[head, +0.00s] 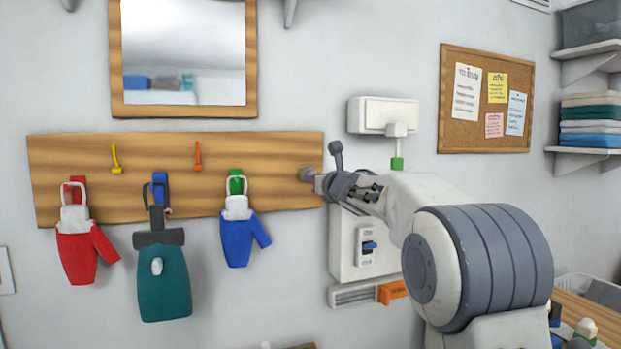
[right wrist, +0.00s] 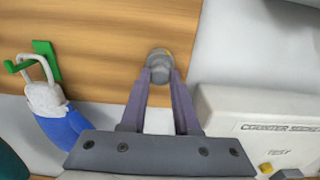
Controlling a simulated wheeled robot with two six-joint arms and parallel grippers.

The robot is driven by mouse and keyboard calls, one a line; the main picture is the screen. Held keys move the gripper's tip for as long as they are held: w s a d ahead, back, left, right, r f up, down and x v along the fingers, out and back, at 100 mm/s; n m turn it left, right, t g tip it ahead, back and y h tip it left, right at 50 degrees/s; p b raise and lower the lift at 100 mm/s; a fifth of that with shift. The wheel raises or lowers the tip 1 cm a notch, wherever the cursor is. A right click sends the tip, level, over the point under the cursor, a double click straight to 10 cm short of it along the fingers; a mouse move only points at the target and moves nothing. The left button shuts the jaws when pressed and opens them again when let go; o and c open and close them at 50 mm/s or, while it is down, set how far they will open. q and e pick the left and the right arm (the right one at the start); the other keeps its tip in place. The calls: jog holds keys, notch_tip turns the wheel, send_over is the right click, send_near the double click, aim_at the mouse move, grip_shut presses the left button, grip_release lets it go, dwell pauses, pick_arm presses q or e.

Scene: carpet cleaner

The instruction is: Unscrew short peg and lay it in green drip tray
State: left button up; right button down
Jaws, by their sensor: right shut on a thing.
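A short grey peg with a round end (right wrist: 159,58) sits at the right end of the wooden wall board (head: 180,205). My right gripper (right wrist: 161,80) is shut on this peg, its two fingers pinching it from both sides. In the head view the gripper reaches the board's right end from the right, and the peg's grey end (head: 306,174) shows just left of it. I cannot tell whether the peg still sits in the board. The green drip tray is not recognisable in either view. My left gripper is not in view.
Red (head: 80,250), teal (head: 163,283) and blue (head: 236,240) items hang from the board. Yellow (head: 116,160) and orange (head: 198,156) pegs stick out above them. A white wall box (head: 345,245) is close below my right gripper. A corkboard (head: 487,100) hangs at right.

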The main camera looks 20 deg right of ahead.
jog(key=shift+n+b, duration=1.3)
jog(key=shift+n, duration=1.6)
jog(key=shift+s+b, duration=0.35)
jog(key=shift+s, duration=0.3)
jog(key=s+b, duration=0.1)
jog(key=s, duration=0.2)
